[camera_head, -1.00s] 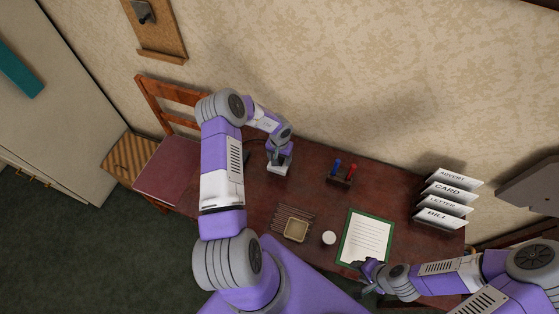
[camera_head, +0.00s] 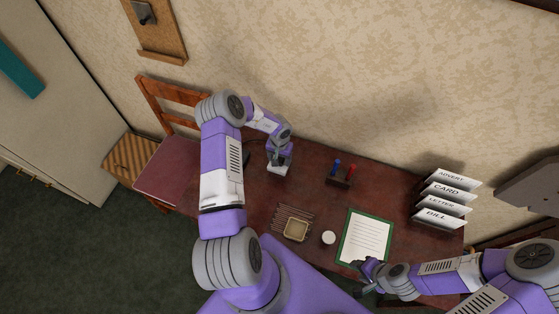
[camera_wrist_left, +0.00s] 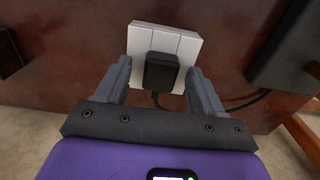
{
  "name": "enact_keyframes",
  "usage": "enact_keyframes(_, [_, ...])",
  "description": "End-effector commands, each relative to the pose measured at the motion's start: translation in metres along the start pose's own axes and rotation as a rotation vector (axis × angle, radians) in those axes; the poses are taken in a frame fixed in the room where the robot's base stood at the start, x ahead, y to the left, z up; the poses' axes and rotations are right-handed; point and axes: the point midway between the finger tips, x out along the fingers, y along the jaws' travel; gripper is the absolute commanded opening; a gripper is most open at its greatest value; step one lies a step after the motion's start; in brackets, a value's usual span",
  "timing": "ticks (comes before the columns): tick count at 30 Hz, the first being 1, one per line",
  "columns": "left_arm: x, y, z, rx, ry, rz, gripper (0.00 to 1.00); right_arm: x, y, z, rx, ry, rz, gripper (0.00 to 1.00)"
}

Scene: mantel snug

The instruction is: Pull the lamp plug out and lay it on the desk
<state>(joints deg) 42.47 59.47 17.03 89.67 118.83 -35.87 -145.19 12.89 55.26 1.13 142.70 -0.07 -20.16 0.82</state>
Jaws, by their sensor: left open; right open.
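In the left wrist view a black plug (camera_wrist_left: 162,72) sits against a white socket block (camera_wrist_left: 143,38), with a dark cable (camera_wrist_left: 248,102) running off from it to the right. My left gripper (camera_wrist_left: 161,80) is open, with one finger on each side of the plug and a visible gap to it. In the head view my left gripper (camera_head: 279,160) is at the white socket block (camera_head: 279,171) on the desk (camera_head: 330,205); the plug is hidden there. My right gripper (camera_head: 364,276) is open and empty near the desk's front edge, by the green-edged writing pad (camera_head: 366,236).
A pen holder (camera_head: 340,178) with a blue and a red pen stands at the back. A letter rack (camera_head: 441,205) is at the right. A small tray (camera_head: 296,229), thin sticks and a white round item (camera_head: 329,237) lie mid-desk. A chair (camera_head: 170,165) stands left.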

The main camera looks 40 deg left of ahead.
Motion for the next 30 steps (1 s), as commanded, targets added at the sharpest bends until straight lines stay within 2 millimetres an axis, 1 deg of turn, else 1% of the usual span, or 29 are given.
enact_keyframes(10, [-0.0012, -0.0003, -0.0003, 0.000, 0.001, 0.000, 0.68, -0.0060, -0.0023, 0.0003, 0.000, 0.000, 0.000, 0.43])
enact_keyframes(17, [-0.0002, -0.0003, -0.0003, 0.000, 0.001, 0.000, 0.68, -0.0057, -0.0022, 0.0003, 0.000, 0.000, 0.000, 0.43])
enact_keyframes(18, [-0.0002, -0.0003, -0.0002, 0.000, 0.001, 0.000, 0.67, -0.0057, -0.0021, 0.0003, 0.000, 0.000, 0.000, 0.43])
enact_keyframes(23, [-0.0002, -0.0002, -0.0002, 0.000, 0.001, 0.000, 0.42, -0.0057, -0.0021, 0.0003, 0.000, 0.000, 0.000, 0.43])
enact_keyframes(30, [-0.0002, -0.0002, -0.0001, 0.000, 0.000, 0.000, 0.05, -0.0057, -0.0021, 0.0002, 0.000, 0.000, 0.000, 0.43])
